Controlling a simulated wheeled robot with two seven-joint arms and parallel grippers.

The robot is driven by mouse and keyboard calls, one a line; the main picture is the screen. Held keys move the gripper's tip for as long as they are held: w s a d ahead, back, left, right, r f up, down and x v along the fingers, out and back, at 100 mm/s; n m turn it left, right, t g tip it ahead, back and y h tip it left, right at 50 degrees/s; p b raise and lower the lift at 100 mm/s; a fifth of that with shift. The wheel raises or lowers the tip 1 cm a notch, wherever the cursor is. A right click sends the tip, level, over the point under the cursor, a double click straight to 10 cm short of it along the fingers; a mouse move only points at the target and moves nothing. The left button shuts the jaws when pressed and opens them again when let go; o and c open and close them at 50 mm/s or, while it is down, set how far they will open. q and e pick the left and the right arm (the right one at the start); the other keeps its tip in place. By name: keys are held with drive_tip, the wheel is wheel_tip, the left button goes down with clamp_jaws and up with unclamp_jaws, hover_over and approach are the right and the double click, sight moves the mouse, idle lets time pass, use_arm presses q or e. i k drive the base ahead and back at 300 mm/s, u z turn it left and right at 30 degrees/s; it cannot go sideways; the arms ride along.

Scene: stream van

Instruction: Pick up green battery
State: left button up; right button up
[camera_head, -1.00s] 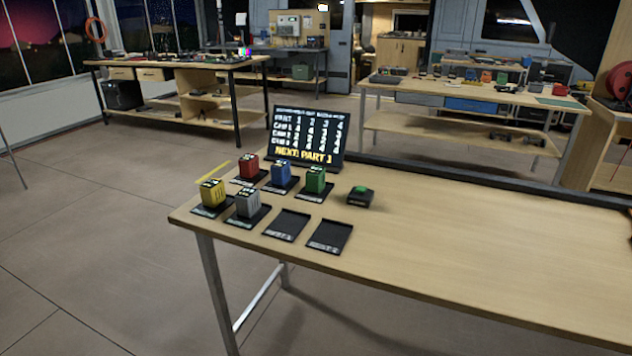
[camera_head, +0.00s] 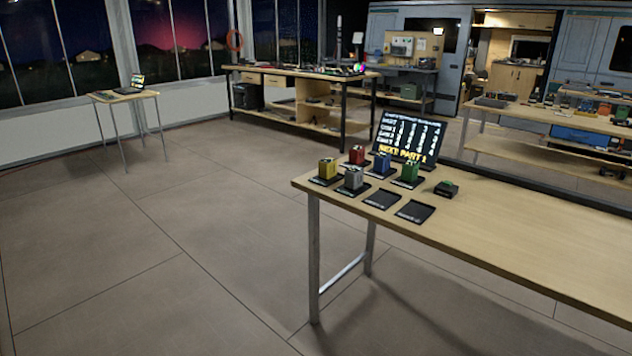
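The green battery (camera_head: 410,170) is a small upright block on a black tray, at the right end of the back row on the near wooden table (camera_head: 500,225). A blue battery (camera_head: 383,163) stands just left of it, and a red battery (camera_head: 357,155) stands further left. A yellow battery (camera_head: 327,169) and a grey battery (camera_head: 353,178) stand on trays in the front row. Neither of my grippers is in view.
Two empty black trays (camera_head: 415,211) lie at the table's front edge. A black box with a green top (camera_head: 446,188) sits right of the green battery. A screen (camera_head: 406,138) stands behind. Open floor (camera_head: 180,240) lies left of the table.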

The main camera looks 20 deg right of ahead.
sight(409, 171)
drive_tip(key=u, duration=2.3)
drive_tip(key=i, duration=0.15)
drive_tip(key=z, duration=1.95)
drive_tip(key=i, duration=2.2)
drive_tip(key=z, duration=1)
